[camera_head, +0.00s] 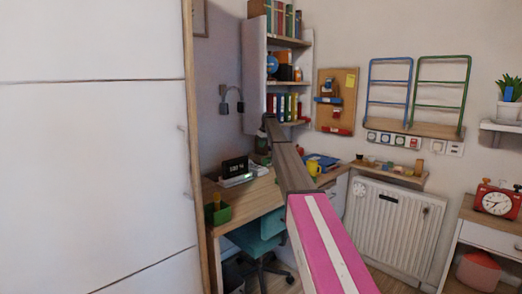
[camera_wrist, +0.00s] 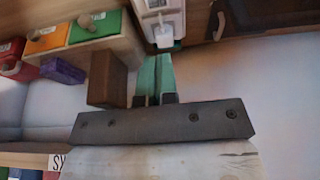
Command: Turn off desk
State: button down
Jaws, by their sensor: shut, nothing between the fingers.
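The wooden desk (camera_head: 245,197) stands along the left wall, with a teal chair below it. A dark wall fixture (camera_head: 231,98), possibly a lamp, is above the desk; I cannot tell if it is lit. My arm reaches across the head view towards the shelf and desk corner, with its dark far end in front of the shelf; the fingertips are not clear there. In the wrist view my gripper (camera_wrist: 157,74) is shut and empty, its teal fingers together. They point at a white device (camera_wrist: 160,18) with a pale protruding part, just beyond the tips. I cannot tell whether they touch.
A black digital clock (camera_head: 234,167) and a green box (camera_head: 217,213) are on the desk. A shelf of binders (camera_head: 283,105) hangs above. A brown block (camera_wrist: 107,79) and coloured drawers (camera_wrist: 94,28) are left of my fingers. A radiator (camera_head: 395,228) stands right.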

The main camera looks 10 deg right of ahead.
aim_at(256, 166)
jog(key=shift+w+a+r, duration=0.1)
jog(key=shift+w+r, duration=0.1)
jog(key=shift+w, duration=0.05)
jog(key=x, duration=1.4)
jog(key=shift+s+d+f, duration=0.15)
jog(key=shift+s+d, duration=0.15)
jog(key=shift+s, duration=0.05)
jog(key=shift+w+a+f, duration=0.2)
jog(key=shift+w+f, duration=0.05)
jog(key=shift+f, duration=0.2)
jog(key=shift+s+f, duration=0.1)
jog(key=shift+s, duration=0.05)
